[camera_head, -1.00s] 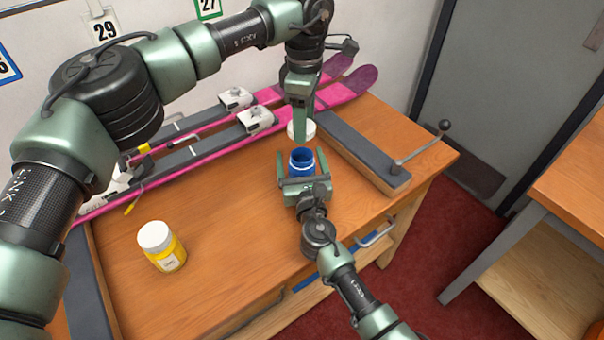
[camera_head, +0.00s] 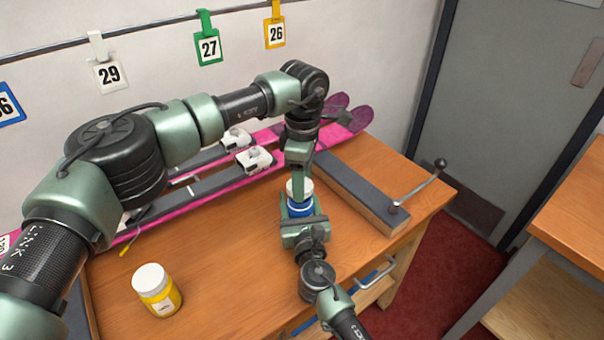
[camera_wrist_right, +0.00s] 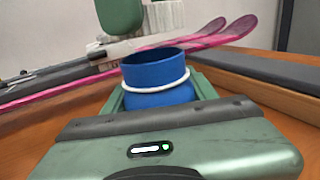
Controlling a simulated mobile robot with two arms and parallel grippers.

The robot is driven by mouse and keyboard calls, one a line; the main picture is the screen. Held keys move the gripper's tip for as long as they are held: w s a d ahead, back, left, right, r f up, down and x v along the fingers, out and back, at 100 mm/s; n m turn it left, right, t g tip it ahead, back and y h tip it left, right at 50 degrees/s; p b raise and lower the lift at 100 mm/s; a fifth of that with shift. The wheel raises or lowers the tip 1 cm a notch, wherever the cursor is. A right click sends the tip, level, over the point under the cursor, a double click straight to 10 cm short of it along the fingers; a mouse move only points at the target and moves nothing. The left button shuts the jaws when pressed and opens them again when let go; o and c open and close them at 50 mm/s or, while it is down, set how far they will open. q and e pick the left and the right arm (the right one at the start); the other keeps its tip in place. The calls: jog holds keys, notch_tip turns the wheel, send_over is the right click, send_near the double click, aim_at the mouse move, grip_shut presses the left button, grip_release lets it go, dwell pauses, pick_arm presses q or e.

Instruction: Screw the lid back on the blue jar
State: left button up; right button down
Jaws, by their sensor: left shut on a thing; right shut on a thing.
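The blue jar (camera_head: 299,209) stands upright in my right gripper (camera_head: 302,222) near the bench's front edge. In the right wrist view the jar (camera_wrist_right: 155,78) has an open top and a white ring around it, with the green jaws at its sides. My left gripper (camera_head: 297,180) is shut on the white lid (camera_head: 306,188) and holds it over the jar. In the right wrist view the ribbed lid (camera_wrist_right: 165,16), partly hidden by a green finger (camera_wrist_right: 120,15), is above the rim with a gap between them.
A yellow jar with a white lid (camera_head: 157,290) stands at the bench's front left. Pink skis (camera_head: 347,120) with white bindings (camera_head: 253,160) lie along the back. A grey-topped bar with a crank (camera_head: 362,190) is right of the jar. Bare wood lies between the two jars.

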aim_at(306, 208)
pick_arm(q)
jog(key=shift+f, duration=0.1)
dwell(0.4)
jog(key=shift+f, duration=0.8)
jog(key=shift+f, duration=0.55)
jog(key=shift+m, duration=0.3)
jog(key=m, duration=0.5)
jog(key=shift+s+a, duration=0.1)
jog(key=shift+s, duration=0.05)
jog(key=m, duration=0.6)
jog(key=shift+a+m, duration=0.15)
jog(key=shift+m, duration=0.15)
jog(key=m, duration=0.4)
jog(key=shift+a, duration=0.1)
jog(key=m, duration=0.6)
jog(key=shift+a+m, duration=0.15)
jog(key=shift+m, duration=0.15)
